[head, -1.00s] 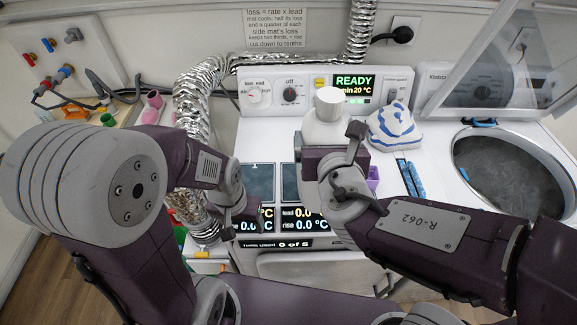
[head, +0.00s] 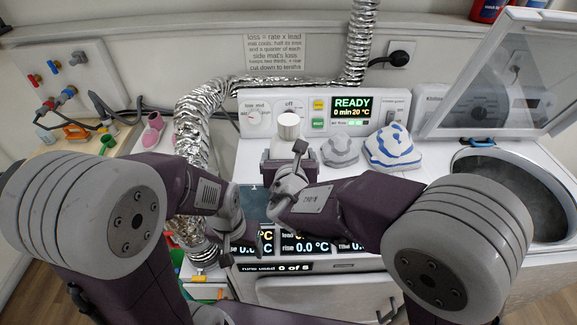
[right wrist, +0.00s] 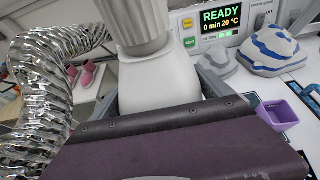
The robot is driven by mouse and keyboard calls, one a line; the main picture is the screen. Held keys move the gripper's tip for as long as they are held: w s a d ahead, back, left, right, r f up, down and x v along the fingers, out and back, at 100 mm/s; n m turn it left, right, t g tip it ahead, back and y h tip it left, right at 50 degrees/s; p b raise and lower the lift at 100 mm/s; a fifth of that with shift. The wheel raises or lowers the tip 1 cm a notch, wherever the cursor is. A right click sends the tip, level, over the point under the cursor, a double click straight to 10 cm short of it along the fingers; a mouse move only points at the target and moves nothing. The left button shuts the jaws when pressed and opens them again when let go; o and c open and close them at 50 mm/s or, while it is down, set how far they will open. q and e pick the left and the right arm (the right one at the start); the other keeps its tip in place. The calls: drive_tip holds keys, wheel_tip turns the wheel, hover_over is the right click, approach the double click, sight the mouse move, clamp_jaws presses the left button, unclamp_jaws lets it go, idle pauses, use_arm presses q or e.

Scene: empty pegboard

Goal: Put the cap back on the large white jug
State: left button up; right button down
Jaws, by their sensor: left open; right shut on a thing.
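The large white jug (head: 287,149) stands upright in front of the control panel. Its lower part is hidden behind my right gripper (head: 278,160). In the right wrist view the jug's smooth rounded body (right wrist: 160,82) sits between the fingers, and the gripper is shut on it. A pale ribbed cylinder (head: 289,124) tops the jug; I cannot tell whether it is the cap or the neck. No separate loose cap is clearly visible. My left gripper (head: 240,250) is open and empty, low at the front of the dark displays, left of the jug.
A silver foil duct (head: 192,120) rises close on the left. A blue-striped white lump (head: 391,148) and a grey lump (head: 341,150) lie right of the jug. A purple cup (right wrist: 278,115) is near. An open round basin (head: 535,195) is at far right.

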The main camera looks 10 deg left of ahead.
drive_tip(key=shift+r, duration=0.1)
use_arm(q)
drive_tip(key=shift+f, duration=0.2)
use_arm(e)
wheel_tip(320, 180, down, 4)
idle(0.3)
use_arm(q)
drive_tip(key=shift+b, duration=0.3)
